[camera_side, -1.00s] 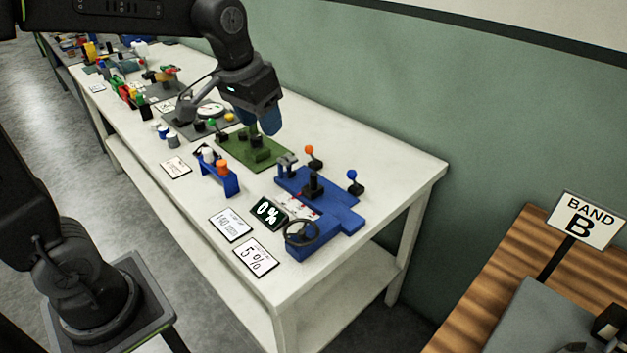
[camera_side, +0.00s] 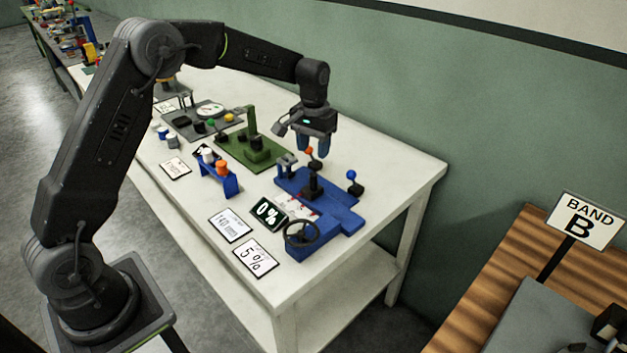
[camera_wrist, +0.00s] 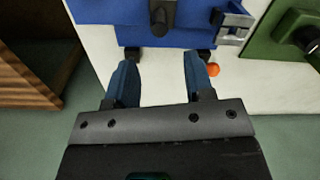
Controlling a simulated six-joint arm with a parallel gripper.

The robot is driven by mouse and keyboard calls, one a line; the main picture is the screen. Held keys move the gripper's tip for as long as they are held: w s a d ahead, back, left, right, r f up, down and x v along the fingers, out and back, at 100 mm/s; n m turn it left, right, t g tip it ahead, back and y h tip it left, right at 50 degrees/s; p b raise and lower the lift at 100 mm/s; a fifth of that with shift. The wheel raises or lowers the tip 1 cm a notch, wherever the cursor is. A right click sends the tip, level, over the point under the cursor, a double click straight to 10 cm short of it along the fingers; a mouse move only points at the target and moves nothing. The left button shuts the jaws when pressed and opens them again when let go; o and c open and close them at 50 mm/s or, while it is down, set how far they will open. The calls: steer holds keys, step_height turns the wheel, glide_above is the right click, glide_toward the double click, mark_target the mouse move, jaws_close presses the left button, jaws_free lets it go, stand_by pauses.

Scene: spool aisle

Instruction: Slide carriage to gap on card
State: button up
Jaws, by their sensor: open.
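The blue machine (camera_side: 330,207) stands near the table's right end, with a handwheel (camera_side: 301,234) at its front. A black upright block (camera_side: 312,184), which may be the carriage, sits on it and also shows in the wrist view (camera_wrist: 161,17). The white card (camera_side: 255,257) reads "5 %", and the dark display (camera_side: 268,213) reads "0%". My gripper (camera_side: 313,153) is open and empty above the machine's rear edge, near the orange-knobbed lever (camera_side: 309,151). In the wrist view, my open fingers (camera_wrist: 154,70) point toward the blue base (camera_wrist: 185,37).
A blue-knobbed lever (camera_side: 352,175) stands right of my gripper. A grey bracket (camera_side: 286,165) rises at the machine's left. A green fixture (camera_side: 250,150) and a blue rack (camera_side: 218,178) with coloured caps stand further left. A second card (camera_side: 230,225) lies beside the "5 %" card.

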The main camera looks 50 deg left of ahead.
mark_target(314, 174)
step_height(314, 174, down, 10)
steer(key=shift+f, duration=0.2)
steer(key=shift+c, duration=0.4)
jaws_close()
steer(key=shift+d, duration=0.15)
